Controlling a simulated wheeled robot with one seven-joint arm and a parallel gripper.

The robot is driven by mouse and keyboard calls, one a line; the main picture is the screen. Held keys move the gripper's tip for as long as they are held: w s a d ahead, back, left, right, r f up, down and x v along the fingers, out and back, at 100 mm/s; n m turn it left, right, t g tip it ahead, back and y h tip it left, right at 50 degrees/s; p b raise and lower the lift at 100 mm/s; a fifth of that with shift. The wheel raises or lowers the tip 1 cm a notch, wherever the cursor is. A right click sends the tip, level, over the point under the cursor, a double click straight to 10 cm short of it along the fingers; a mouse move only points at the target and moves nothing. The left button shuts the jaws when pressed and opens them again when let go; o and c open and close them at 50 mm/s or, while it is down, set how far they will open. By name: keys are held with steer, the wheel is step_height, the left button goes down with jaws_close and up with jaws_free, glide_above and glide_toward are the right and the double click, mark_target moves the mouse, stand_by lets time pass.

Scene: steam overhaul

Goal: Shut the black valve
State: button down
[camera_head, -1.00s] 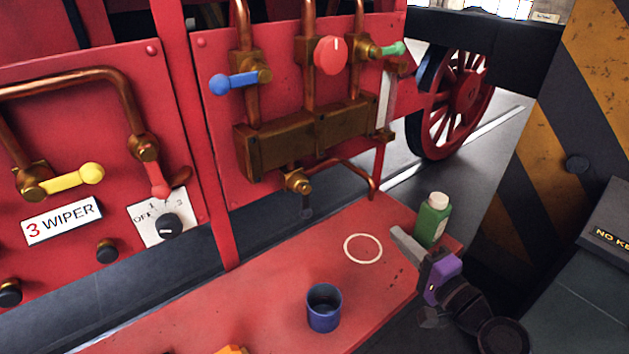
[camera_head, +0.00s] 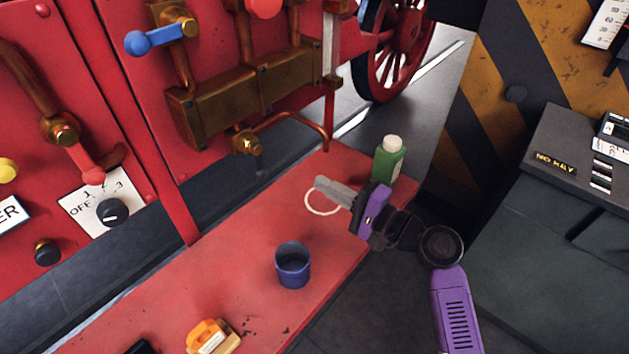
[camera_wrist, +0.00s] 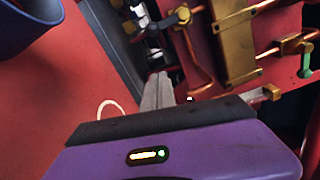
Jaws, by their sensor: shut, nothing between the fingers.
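The black valve (camera_head: 247,143) is a brass body under the brass block in the head view. Its dark lever (camera_head: 259,163) hangs down and is small and hard to make out. In the wrist view the valve's brass body (camera_wrist: 183,14) shows near the top, with the dark lever (camera_wrist: 155,22) pointing left in that turned picture. My gripper (camera_head: 321,186) is shut and empty. It is above the red table by the pale ring, right of and nearer than the valve, and apart from it. Its closed fingers (camera_wrist: 158,92) point towards the valve's side of the panel.
A green bottle (camera_head: 388,160) stands just behind my gripper. A blue cup (camera_head: 293,266) and an orange object (camera_head: 212,337) are on the red table (camera_head: 235,245). A blue lever (camera_head: 150,41) and a red lever (camera_head: 85,160) stick out from the panels. A dark cabinet (camera_head: 560,210) is at right.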

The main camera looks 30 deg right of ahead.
mark_target(259, 162)
steer(key=w+a+p, duration=0.3)
steer(key=w+a, duration=0.3)
steer(key=w, duration=0.1)
steer(key=shift+a+r, duration=0.4)
steer(key=shift+r, duration=0.05)
steer(key=shift+w, duration=0.2)
